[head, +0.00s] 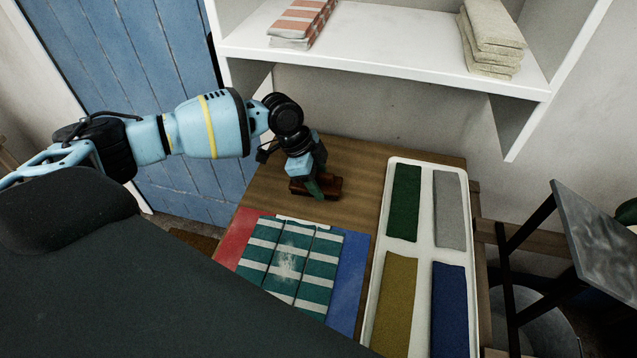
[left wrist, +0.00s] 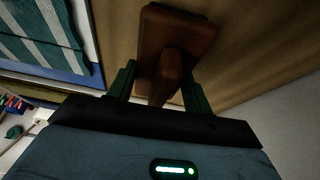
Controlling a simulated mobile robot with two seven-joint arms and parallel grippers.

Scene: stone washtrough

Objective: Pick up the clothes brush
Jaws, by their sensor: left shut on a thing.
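The clothes brush (head: 328,187) is a reddish-brown wooden piece on the wooden table, beyond the folded striped cloth. In the left wrist view the brush (left wrist: 178,35) shows a broad block with a narrower grip that runs between the green fingers. My left gripper (head: 316,186) points down at the brush and is shut on it; its fingers also show in the left wrist view (left wrist: 160,85). The brush's underside is hidden, and I cannot tell whether it touches the table. My right gripper is not in view.
A green-and-white striped cloth (head: 289,262) with a pale smudge lies on a red and blue mat (head: 347,282). A white tray (head: 427,260) holds green, grey, olive and blue cloths at right. A white shelf (head: 385,55) with folded towels overhangs the table (head: 357,154).

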